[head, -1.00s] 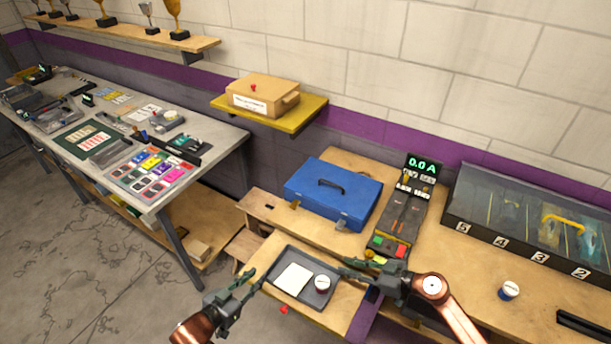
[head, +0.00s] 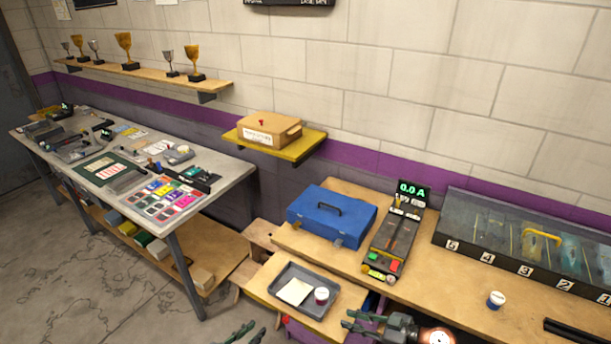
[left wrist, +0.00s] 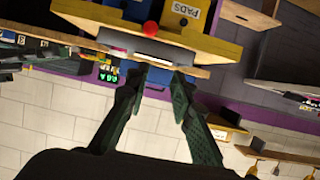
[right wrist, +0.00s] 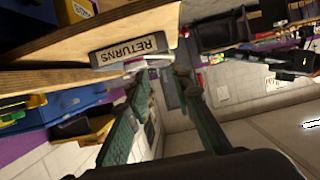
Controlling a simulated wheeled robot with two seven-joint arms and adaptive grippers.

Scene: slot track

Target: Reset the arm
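My left gripper (head: 245,334) shows only its fingertips at the bottom edge of the head view. In the left wrist view its green fingers (left wrist: 158,76) stand apart with nothing between them. My right gripper (head: 358,322) is at the bottom of the head view, right of the small tray and in front of the bench. In the right wrist view its fingers (right wrist: 158,86) are spread wide and empty. Most of both arms is outside the head view.
A grey tray (head: 290,309) holds a white pad and a small cup (head: 321,295) on a pull-out board. A blue case (head: 345,225), a meter unit (head: 394,245) and a numbered glass-topped box (head: 480,263) stand on the bench. A grey table (head: 225,172) is at left.

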